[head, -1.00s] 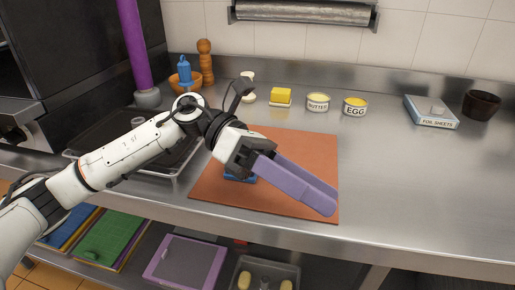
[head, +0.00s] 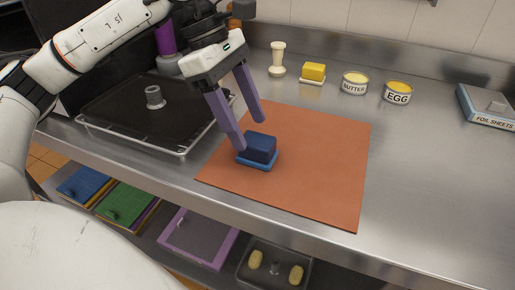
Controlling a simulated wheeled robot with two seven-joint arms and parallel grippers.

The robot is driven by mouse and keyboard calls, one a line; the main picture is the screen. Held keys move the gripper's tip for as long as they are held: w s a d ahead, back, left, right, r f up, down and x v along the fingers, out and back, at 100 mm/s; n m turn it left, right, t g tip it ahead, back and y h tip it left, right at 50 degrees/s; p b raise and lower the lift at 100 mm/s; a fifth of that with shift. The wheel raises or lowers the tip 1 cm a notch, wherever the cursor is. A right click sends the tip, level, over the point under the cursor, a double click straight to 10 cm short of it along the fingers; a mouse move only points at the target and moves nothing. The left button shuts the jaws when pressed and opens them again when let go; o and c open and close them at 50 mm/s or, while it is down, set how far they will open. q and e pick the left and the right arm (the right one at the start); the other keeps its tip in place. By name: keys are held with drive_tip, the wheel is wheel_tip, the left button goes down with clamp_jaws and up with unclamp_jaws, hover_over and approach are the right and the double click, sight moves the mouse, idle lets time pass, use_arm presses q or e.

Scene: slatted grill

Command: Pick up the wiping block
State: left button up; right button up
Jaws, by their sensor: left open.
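A dark blue block (head: 260,147) with a lighter blue base lies on an orange mat (head: 315,165), near the mat's left side; I take it to be the wiping block. My left gripper (head: 249,134) points down at the block, its two purple fingers apart. The near fingertip is at the block's left edge and the far fingertip is just behind it. I cannot tell whether either touches the block. Nothing is between the fingers that I can see as held. My right gripper is not in view.
A black tray (head: 125,118) with a metal rim is left of the mat. A yellow block (head: 314,71), a butter tin (head: 354,84), an egg tin (head: 397,93) and a foil box (head: 488,106) stand along the back. The steel counter right of the mat is clear.

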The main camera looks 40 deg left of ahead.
sight(258, 139)
use_arm(q)
drive_tip(key=x, duration=0.4)
drive_tip(key=shift+w+d+f, duration=0.2)
drive_tip(key=shift+d+f, duration=0.05)
drive_tip(key=shift+d, duration=0.15)
drive_tip(key=c, duration=1)
drive_tip(key=shift+r, duration=0.15)
wheel_tip(258, 139, up, 10)
drive_tip(key=shift+f+p, duration=0.1)
drive_tip(key=shift+p, duration=0.35)
